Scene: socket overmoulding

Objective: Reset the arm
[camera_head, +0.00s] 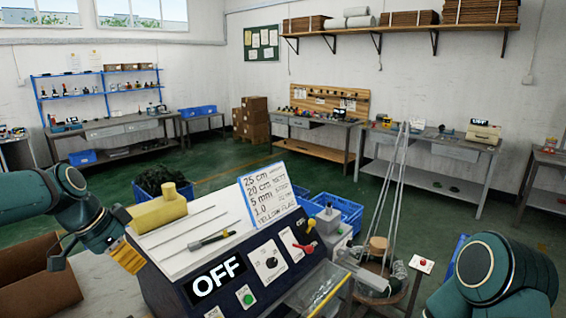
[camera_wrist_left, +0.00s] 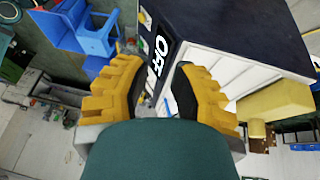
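My left gripper (camera_head: 127,257) is at the left end of the dark control machine (camera_head: 178,290), beside its edge. In the left wrist view the two yellow fingers of the left gripper (camera_wrist_left: 160,78) stand apart with nothing held between them. The machine's OFF display (camera_wrist_left: 161,47) shows beyond the fingertips. My right arm (camera_head: 497,272) comes in at the lower right of the head view; its gripper is out of the picture.
An open cardboard box (camera_head: 35,290) is at lower left. A stool (camera_head: 385,270) with cords stands right of the machine.

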